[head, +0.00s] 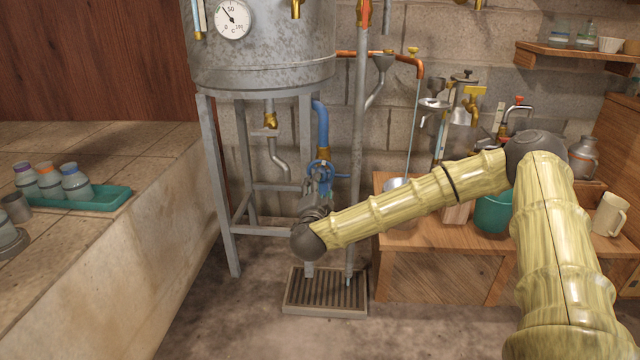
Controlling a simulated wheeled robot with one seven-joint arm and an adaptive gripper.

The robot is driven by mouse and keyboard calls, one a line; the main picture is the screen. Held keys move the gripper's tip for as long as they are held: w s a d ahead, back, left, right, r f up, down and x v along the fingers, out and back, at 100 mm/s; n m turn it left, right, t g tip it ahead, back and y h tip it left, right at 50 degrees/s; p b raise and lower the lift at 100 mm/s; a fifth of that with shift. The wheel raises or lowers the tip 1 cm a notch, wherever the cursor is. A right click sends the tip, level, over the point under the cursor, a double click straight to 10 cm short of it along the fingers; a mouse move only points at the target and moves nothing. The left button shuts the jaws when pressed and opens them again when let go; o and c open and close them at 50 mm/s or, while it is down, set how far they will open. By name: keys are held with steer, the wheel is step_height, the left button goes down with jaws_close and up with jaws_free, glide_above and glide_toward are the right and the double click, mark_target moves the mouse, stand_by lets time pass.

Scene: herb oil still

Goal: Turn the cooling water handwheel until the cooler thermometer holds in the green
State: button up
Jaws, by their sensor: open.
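The blue handwheel (313,166) sits on the blue cooling pipe (321,125) below the metal tank, in the head view. My gripper (320,180) is at the handwheel, in front of and just below it. Its jaws are open; the fingers overlap the wheel and are small, so I cannot tell whether they touch it. A round white dial thermometer (233,19) is on the tank's upper left front. My wrist hides part of the pipe's lower end.
The grey tank (262,68) stands on metal legs (218,190). A slatted floor drain (327,292) lies below my wrist. A stone ledge with a green tray (110,199) of bottles is at left. A wooden bench (425,238) with vessels is at right, behind my arm.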

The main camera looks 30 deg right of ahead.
steer(key=b+x, duration=0.1)
steer(key=x, duration=0.5)
steer(key=shift+w+b, duration=0.15)
steer(key=shift+b, duration=0.15)
steer(key=c, duration=1)
